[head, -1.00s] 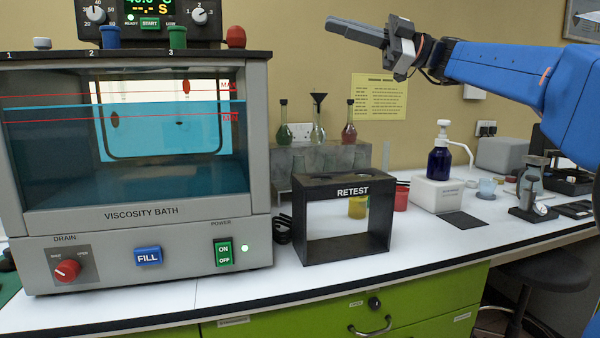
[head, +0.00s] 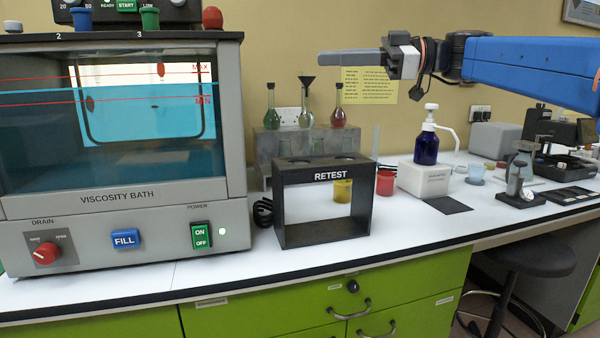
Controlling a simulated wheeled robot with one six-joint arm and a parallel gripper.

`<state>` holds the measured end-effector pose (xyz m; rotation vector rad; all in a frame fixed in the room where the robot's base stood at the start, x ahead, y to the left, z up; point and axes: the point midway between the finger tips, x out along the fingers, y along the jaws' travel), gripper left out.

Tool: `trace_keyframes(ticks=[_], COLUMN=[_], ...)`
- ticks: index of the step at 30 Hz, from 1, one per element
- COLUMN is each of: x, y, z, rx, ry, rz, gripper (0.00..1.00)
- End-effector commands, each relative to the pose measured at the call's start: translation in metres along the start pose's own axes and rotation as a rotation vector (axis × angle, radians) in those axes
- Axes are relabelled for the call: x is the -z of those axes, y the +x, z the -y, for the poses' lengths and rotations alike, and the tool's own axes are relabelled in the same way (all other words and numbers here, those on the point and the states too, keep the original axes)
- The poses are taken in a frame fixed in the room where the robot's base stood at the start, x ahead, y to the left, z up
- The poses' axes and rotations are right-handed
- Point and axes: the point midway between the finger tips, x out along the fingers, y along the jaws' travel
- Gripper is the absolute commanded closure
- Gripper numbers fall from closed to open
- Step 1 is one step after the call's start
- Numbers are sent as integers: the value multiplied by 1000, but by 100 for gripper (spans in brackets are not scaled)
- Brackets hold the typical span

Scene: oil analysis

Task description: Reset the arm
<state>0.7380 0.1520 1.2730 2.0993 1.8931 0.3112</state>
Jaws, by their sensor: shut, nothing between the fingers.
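My gripper (head: 350,60) is at the end of my blue arm, at the upper right in the head view. Its long grey fingers point left, about level, and lie together with nothing held. It hangs in the air above the bench, in front of the wall and over the top edge of the yellow notice (head: 370,88). It touches nothing that I can see.
The viscosity bath (head: 120,200) stands at the left. The black RETEST stand (head: 325,190) is in the middle, with flasks (head: 305,115) on a grey rack behind. A blue pump bottle (head: 427,147) stands on a white box at the right. The bench front (head: 200,280) is clear.

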Motion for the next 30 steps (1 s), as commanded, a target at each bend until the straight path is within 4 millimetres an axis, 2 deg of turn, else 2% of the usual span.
trace_keyframes(ticks=[5,11,17,21,27,30], x=[-56,-147,-231,-285,-353,-378], y=[-3,-27,-71,-109,-171,-197], z=[49,127,206,262,336,364], rx=[-31,-151,-346,-520,-814,-942], ry=[241,582,848,989,1110,1132], rz=[196,490,748,903,1074,1121], gripper=[100,100,100,100,100,100])
